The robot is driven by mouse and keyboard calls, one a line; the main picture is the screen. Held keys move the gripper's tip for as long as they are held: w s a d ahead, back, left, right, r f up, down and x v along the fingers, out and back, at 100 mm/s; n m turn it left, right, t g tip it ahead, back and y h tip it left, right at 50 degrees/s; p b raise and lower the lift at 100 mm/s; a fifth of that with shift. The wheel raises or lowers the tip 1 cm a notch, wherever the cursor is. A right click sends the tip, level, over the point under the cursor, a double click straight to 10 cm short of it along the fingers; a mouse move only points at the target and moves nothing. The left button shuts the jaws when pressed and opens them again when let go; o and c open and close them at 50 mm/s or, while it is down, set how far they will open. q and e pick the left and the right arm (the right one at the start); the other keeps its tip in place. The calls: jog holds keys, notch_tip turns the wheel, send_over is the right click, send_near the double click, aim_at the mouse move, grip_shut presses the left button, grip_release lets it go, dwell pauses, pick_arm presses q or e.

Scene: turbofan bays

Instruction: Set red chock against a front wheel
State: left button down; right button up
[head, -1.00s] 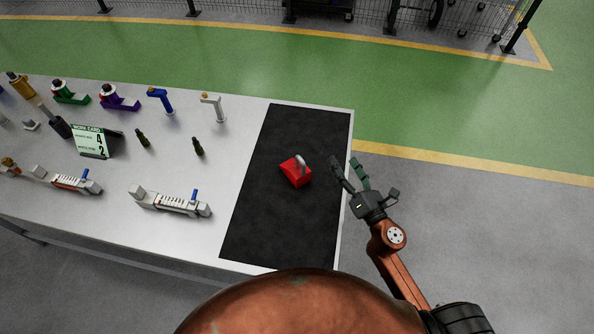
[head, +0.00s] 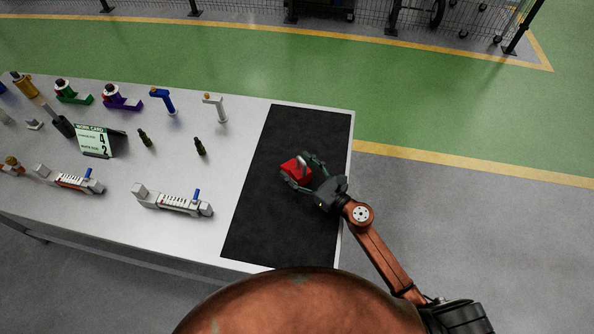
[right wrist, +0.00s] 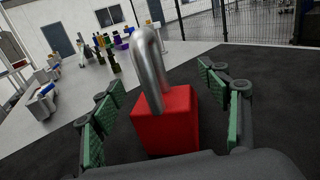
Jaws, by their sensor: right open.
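The red chock (head: 293,173) is a small red block with a bent silver handle, sitting on the black mat (head: 265,225) at the right end of the table. My right gripper (head: 303,169) is open, with its fingers on either side of the chock. In the right wrist view the chock (right wrist: 166,122) stands between the two green-padded fingers, with a visible gap on each side. Its silver handle (right wrist: 150,65) rises toward the camera. My left gripper is not in view. No front wheel can be made out on the table or nearby.
A work card (head: 93,141) and several tools stand on the white table (head: 185,232) left of the mat. Green floor (head: 400,100) behind the table is clear up to a wire fence.

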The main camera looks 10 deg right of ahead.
aim_at(299, 160)
jog(key=c, duration=1.8)
jog(key=shift+c, duration=0.2)
jog(key=shift+r, duration=0.1)
jog(key=shift+r+p, duration=0.4)
jog(key=shift+r, duration=0.25)
jog(key=shift+c, duration=0.2)
jog(key=r+p, duration=0.1)
jog(key=r, duration=0.2)
jog(key=shift+s+d+p, duration=0.15)
jog(key=shift+s+p, duration=0.15)
jog(key=shift+p, duration=0.1)
jog(key=s+d+r+p, duration=0.1)
jog(key=s+d+r, duration=0.2)
jog(key=s+r, duration=0.1)
jog(key=s+d+r+p, duration=0.1)
jog(key=s+d+r, duration=0.2)
jog(key=s, duration=0.4)
jog(key=shift+s+d+r, duration=0.25)
jog(key=shift+d+r, duration=0.05)
jog(key=shift+r, duration=0.45)
